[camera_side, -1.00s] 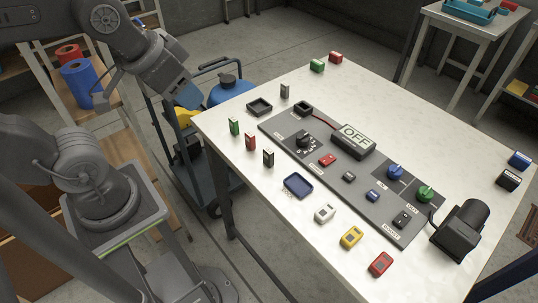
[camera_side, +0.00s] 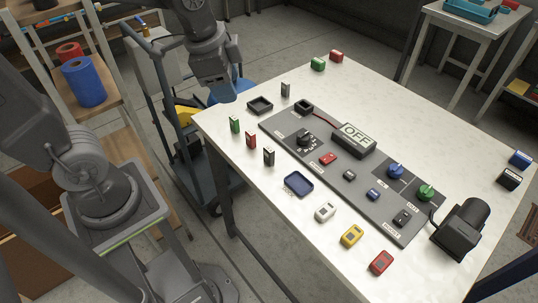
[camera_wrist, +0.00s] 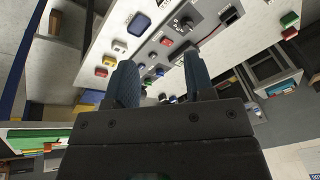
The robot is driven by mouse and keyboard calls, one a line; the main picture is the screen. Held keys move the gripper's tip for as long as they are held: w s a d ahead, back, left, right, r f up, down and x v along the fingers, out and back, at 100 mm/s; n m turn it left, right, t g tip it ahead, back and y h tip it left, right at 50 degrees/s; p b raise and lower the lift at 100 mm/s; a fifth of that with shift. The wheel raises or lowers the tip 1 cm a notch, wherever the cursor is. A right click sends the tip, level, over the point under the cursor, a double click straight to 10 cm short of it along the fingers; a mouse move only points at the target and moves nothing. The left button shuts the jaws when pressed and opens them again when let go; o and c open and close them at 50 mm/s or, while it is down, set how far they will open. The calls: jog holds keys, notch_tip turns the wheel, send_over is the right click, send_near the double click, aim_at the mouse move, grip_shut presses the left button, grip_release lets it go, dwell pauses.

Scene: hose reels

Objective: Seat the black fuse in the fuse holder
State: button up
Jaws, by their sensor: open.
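The black fuse (camera_side: 268,157) stands upright on the white table, last in a row beside a green fuse (camera_side: 234,124) and a red fuse (camera_side: 250,140). The fuse holder appears to be the black socket (camera_side: 303,107) at the panel's far left corner, joined by a red wire to the OFF display (camera_side: 354,140). My gripper (camera_side: 222,93) is beyond the table's left corner, apart from all the fuses. In the wrist view my gripper (camera_wrist: 161,82) is open, its two blue fingers wide apart and empty. I cannot make out the black fuse there.
A grey panel (camera_side: 343,174) carries knobs and small blocks. A black tray (camera_side: 260,106) and a grey upright block (camera_side: 285,90) stand near the socket. A blue tray (camera_side: 298,184) and several coloured blocks line the near edge. A black box-shaped device (camera_side: 459,231) stands at right.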

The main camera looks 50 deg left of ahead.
aim_at(269, 149)
jog(key=w+f+m+g, duration=0.3)
jog(key=w+f+m, duration=0.7)
jog(key=f, duration=0.5)
jog(key=d+f, duration=0.1)
jog(key=f, duration=0.2)
jog(key=shift+s+f, duration=0.1)
jog(key=shift+f, duration=0.2)
jog(key=f, duration=0.4)
jog(key=shift+s+d, duration=0.1)
jog(key=shift+s, duration=0.25)
jog(key=shift+f, duration=0.65)
jog(key=shift+c, duration=0.2)
grip_shut()
